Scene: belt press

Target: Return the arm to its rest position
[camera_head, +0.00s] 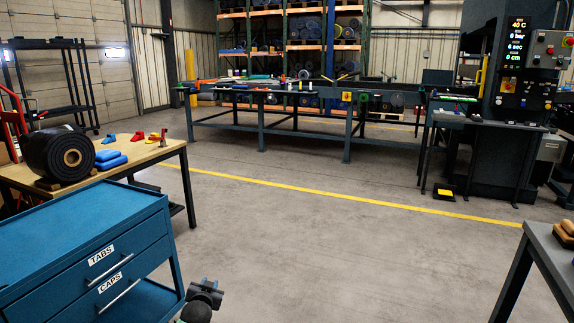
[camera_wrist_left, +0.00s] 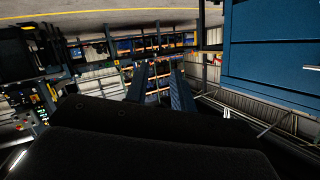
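My left gripper (camera_head: 208,286) shows at the bottom of the head view, beside the right end of the blue drawer cabinet (camera_head: 85,235). Only its end and a little of the wrist are in the picture. In the left wrist view its two dark fingers (camera_wrist_left: 160,80) stand apart, with a shelf showing through the gap and nothing between them. The cabinet also fills the upper right of that view (camera_wrist_left: 270,50). My right arm and gripper are in neither view.
A wooden table (camera_head: 150,157) with a black roll (camera_head: 57,152) and blue and red pieces stands behind the cabinet. A grey table edge (camera_head: 545,250) is at lower right. A long bench (camera_head: 300,130) and a press (camera_head: 500,100) stand farther back. The middle floor is clear.

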